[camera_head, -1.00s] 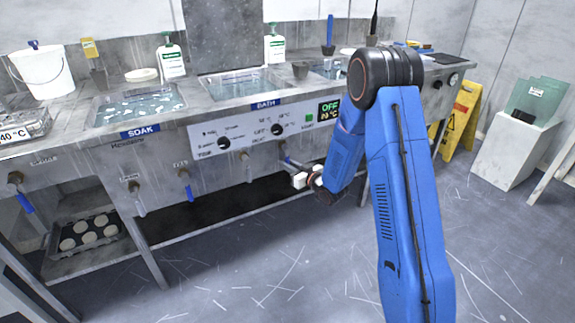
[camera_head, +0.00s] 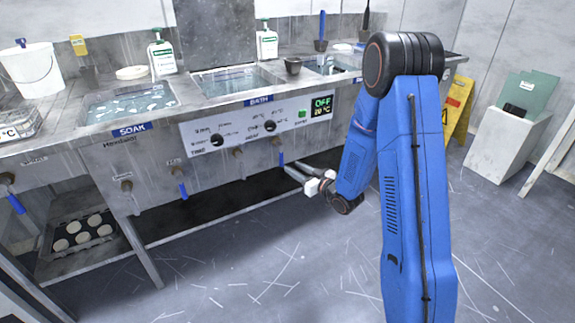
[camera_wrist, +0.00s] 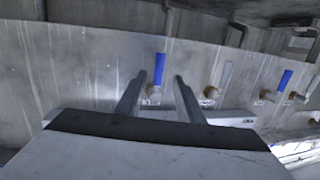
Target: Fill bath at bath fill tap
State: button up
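The bath (camera_head: 232,96) is a steel basin behind the BATH label, with water in it. Below its control panel hangs a tap with a blue lever (camera_head: 281,158); its label is too small to read. My gripper (camera_head: 294,168) is in front of this tap, below the panel. In the wrist view, my gripper (camera_wrist: 160,82) is open, its two dark fingers apart. A tap with a blue lever (camera_wrist: 159,69) shows between the fingertips there, with its lever pointing up in that picture. I cannot tell whether the fingers touch it.
Another tap without a blue lever (camera_head: 238,153) sits to the left, and a blue-levered tap (camera_head: 180,185) lies under the soak basin (camera_head: 131,104). The control panel (camera_head: 236,128) reads OFF. A yellow sign (camera_head: 457,107) and white pedestal (camera_head: 511,148) stand at right. The floor in front is clear.

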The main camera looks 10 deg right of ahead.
jog(key=v, duration=0.8)
jog(key=s+d+r+m+g+h, duration=0.1)
jog(key=s+d+r+g+h, duration=0.1)
jog(key=s+d+r+h, duration=0.3)
jog(key=s+d+r+m+g+h, duration=0.25)
jog(key=s+r, duration=0.25)
jog(key=r, duration=0.3)
jog(key=s+a+r+g, duration=0.1)
jog(key=s, duration=0.9)
jog(key=s+a+r+m+g, duration=0.1)
jog(key=s+r+g, duration=0.1)
jog(key=s, duration=0.8)
jog(key=s+a+r+m+g, duration=0.1)
jog(key=s+r+g, duration=0.1)
jog(key=s, duration=0.8)
jog(key=shift+a+h, duration=0.3)
jog(key=shift+h, duration=0.05)
